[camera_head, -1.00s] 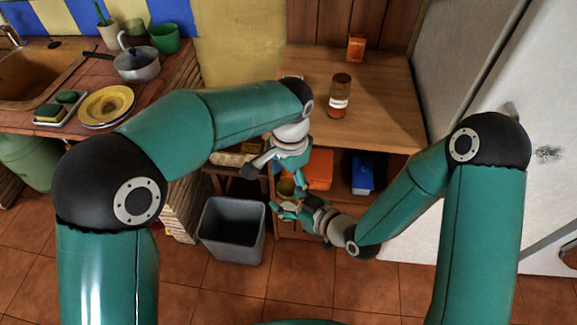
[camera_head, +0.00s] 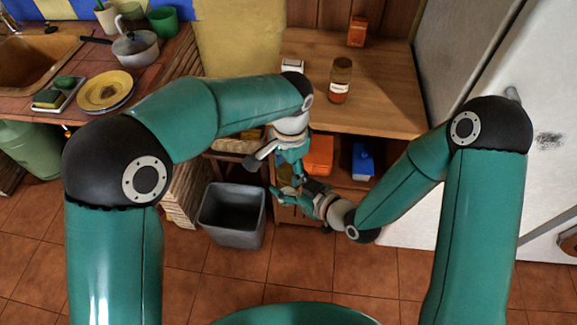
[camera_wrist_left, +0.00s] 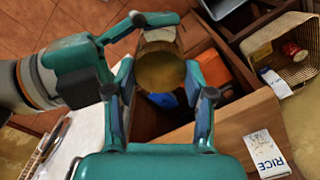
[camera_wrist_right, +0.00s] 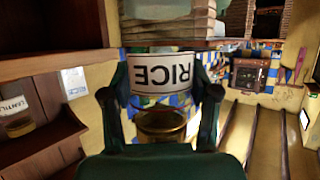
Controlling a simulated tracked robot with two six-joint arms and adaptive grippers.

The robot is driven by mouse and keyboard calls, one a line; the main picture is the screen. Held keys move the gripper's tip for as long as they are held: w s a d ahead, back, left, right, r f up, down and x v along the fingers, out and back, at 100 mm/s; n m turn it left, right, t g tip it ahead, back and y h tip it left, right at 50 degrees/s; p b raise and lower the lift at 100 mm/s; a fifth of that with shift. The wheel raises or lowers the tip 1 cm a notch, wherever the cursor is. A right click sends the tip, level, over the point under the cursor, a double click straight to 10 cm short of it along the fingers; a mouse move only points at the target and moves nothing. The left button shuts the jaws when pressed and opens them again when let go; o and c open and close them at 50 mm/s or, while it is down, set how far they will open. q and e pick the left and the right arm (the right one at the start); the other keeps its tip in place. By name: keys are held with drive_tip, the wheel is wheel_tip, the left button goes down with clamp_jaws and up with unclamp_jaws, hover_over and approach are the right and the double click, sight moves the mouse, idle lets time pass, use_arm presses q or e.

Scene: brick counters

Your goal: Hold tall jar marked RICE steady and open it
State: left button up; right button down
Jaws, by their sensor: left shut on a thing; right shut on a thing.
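The tall jar shows its white RICE label (camera_wrist_right: 162,76) upside down between my right gripper's fingers in the right wrist view. My right gripper (camera_head: 288,192) is shut on the jar's body, in front of the open shelf. In the left wrist view the jar's round golden-brown top (camera_wrist_left: 160,72) sits between the fingers of my left gripper (camera_wrist_left: 164,92). My left gripper is shut on this top and points down from above. In the head view the two grippers meet and hide most of the jar. I see no gap between top and body.
The wooden counter (camera_head: 390,113) carries an amber jar (camera_head: 340,82), an orange box (camera_head: 357,32) and a white box (camera_head: 292,66), marked RICE in the left wrist view. An orange box (camera_head: 318,155) and a blue one (camera_head: 362,162) stand on the shelf below. A grey bin (camera_head: 232,212) stands left.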

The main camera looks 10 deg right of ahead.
use_arm(q)
drive_tip(key=shift+n, duration=0.3)
drive_tip(key=shift+r, duration=0.25)
drive_tip(key=shift+r, duration=0.85)
drive_tip(key=shift+r, duration=0.1)
